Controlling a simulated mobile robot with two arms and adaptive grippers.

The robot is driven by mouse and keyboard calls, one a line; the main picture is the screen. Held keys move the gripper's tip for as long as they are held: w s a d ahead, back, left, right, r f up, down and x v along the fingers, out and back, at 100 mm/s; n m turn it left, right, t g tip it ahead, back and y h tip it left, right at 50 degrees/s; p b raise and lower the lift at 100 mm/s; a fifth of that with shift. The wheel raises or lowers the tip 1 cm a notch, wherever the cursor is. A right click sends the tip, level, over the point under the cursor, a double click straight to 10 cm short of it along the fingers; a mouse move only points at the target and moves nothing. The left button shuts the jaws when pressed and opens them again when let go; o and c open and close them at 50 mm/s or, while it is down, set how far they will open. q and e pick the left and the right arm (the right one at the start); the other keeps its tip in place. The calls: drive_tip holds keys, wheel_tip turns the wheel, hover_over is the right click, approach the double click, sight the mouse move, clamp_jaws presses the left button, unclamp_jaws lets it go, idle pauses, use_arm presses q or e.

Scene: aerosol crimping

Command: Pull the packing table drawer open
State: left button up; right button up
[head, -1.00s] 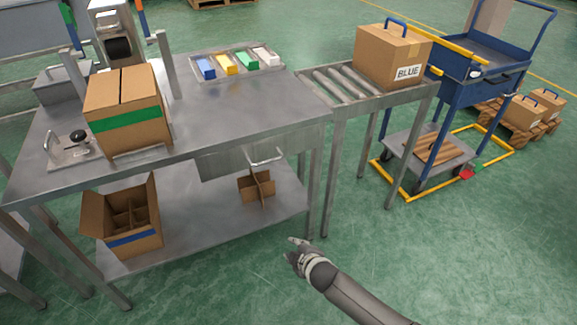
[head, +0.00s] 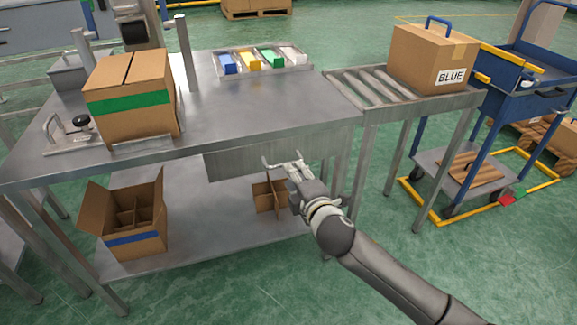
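The packing table (head: 270,100) has a grey metal drawer (head: 235,163) under its front edge, and it looks closed. Its bar handle (head: 268,164) is on the right part of the drawer front, partly hidden by my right gripper. My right gripper (head: 290,168) is at the handle, its fingers pointing toward the drawer front. I cannot tell whether the fingers are around the bar or just in front of it, or whether they are shut. My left gripper is not in view.
A box with a green stripe (head: 130,99) and a tray of coloured items (head: 304,70) are on the table. The lower shelf holds an open box (head: 140,240) and a cardboard divider (head: 262,198). A roller conveyor (head: 360,90) with the BLUE box (head: 425,60) adjoins at right.

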use_arm(q)
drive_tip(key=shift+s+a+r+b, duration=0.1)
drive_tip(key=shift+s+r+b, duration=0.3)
drive_tip(key=shift+b, duration=0.5)
use_arm(e)
drive_tip(key=shift+x, duration=3.85)
drive_tip(key=shift+c, duration=0.5)
drive_tip(key=shift+f, duration=0.1)
clamp_jaws()
